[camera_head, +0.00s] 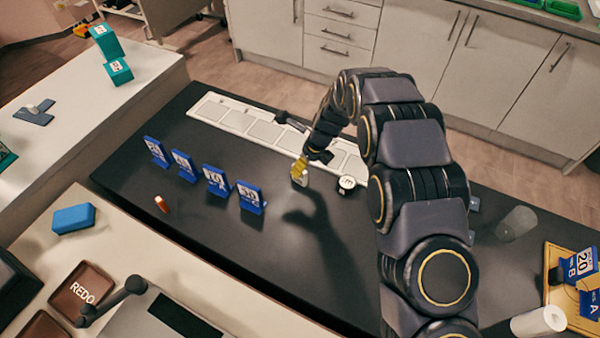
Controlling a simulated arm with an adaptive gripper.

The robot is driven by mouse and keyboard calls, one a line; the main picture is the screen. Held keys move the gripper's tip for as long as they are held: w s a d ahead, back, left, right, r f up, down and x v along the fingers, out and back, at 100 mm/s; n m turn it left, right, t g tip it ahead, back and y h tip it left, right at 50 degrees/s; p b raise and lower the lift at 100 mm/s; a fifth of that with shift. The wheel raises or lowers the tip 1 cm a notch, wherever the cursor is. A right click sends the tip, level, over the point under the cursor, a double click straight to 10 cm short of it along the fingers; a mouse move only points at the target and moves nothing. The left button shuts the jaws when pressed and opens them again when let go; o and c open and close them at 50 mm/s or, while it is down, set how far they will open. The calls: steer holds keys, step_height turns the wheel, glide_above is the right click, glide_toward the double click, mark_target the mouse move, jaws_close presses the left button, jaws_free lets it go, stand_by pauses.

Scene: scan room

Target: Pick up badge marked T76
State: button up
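I cannot read T76 on any badge for sure. Several blue upright holders with white printed labels stand in a row on the black table: one at the far left (157,152), a second (184,166), a third (216,181) and a fourth (251,197). Their print is too small to read surely. A small round white piece with a dark mark (347,184) lies by the white strip. My gripper (300,174), with yellow fingers, points down over the table between the fourth holder and the round piece. Something pale shows at its fingertips; whether it is held is unclear.
A long white strip of panels (238,121) lies along the table's far side. A small orange-brown piece (161,204) lies before the holders. A clear cylinder (516,223), a white roll (539,321) and a wooden tray (553,290) with blue pieces are at right.

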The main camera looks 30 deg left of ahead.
mark_target(295, 179)
steer(key=shift+x, duration=4)
steer(key=shift+w+a+r, duration=0.1)
steer(key=shift+a, duration=0.05)
steer(key=shift+c, duration=0.3)
jaws_close()
